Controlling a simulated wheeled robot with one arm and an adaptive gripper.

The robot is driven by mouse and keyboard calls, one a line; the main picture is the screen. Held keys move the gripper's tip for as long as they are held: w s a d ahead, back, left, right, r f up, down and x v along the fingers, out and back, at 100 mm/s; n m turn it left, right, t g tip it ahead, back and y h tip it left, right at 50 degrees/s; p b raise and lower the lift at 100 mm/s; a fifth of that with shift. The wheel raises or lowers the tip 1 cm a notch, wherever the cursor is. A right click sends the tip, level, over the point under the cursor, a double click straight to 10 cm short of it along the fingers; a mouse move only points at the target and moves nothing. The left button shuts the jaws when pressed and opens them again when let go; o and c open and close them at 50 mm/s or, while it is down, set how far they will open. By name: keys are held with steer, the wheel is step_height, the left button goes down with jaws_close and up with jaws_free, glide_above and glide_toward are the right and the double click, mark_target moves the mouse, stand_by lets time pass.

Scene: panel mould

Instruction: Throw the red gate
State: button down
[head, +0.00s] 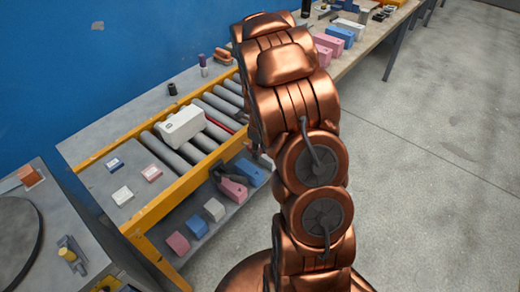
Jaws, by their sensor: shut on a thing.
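The red gate (223,121) shows as a thin red bar lying low across the roller conveyor, just right of a white case (180,126). Its right part runs behind my copper arm. The white case stands upright on the rollers, left of the gate.
Several pink, blue and white blocks (195,228) stand in a row on the lower shelf beneath my gripper. Small cards (151,173) lie on the conveyor's left plate. A bench with a round plate (14,238) is at left. The floor (440,150) at right is clear.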

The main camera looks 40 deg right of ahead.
steer(key=shift+f, duration=0.15)
steer(key=c, duration=0.9)
jaws_free()
step_height(320, 180, up, 12)
stand_by(0.4)
